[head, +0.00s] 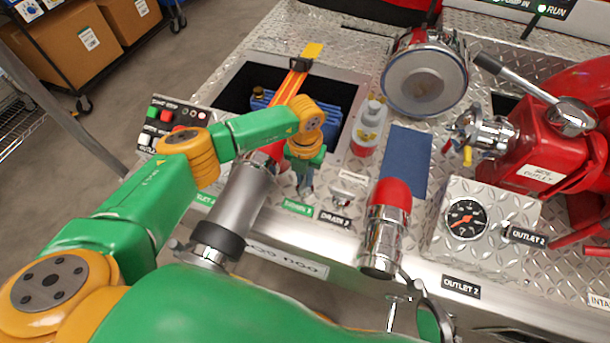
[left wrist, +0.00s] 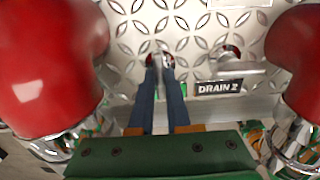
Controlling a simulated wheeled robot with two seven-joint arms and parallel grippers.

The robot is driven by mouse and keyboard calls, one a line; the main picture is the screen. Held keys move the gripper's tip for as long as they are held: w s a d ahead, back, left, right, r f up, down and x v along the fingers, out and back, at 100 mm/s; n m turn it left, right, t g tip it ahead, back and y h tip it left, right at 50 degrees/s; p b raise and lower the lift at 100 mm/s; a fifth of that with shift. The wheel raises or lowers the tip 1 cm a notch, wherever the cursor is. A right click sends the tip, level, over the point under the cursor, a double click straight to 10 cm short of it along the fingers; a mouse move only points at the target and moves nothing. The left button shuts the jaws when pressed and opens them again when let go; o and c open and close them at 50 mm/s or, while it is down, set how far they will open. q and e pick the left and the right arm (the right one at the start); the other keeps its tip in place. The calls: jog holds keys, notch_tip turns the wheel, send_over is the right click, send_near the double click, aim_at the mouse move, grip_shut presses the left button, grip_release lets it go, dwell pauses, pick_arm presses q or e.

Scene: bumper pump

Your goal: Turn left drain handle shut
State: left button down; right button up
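The left drain handle (left wrist: 160,60) is a small chrome lever on the panel, mostly hidden by my fingers. My left gripper (head: 305,186) points down at it, above the green drain 1 label (head: 298,207). In the left wrist view, the two dark fingers of my left gripper (left wrist: 160,72) are close together, with chrome metal between their tips; they look shut on the handle. The handle's exact angle is hidden. The drain 2 handle (left wrist: 238,66) lies sideways above its black label (left wrist: 220,88). My right gripper is not in view.
Red-capped chrome outlets stand on both sides of the gripper, the right one (head: 387,225) close by. A pressure gauge (head: 466,219) is at right, and a switch box (head: 165,125) at left.

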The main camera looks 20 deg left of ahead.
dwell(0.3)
pick_arm(q)
jog(key=m+b, duration=0.3)
jog(key=shift+f+m, duration=0.2)
jog(key=shift+m, duration=0.1)
jog(key=m+b, duration=0.5)
jog(key=m, duration=0.1)
jog(key=m+b, duration=0.2)
jog(key=m, duration=0.2)
jog(key=shift+m+b, duration=0.4)
jog(key=shift+r+m+b, duration=0.15)
jog(key=shift+m+b, duration=0.65)
jog(key=shift+m, duration=0.9)
jog(key=c, duration=0.9)
grip_release()
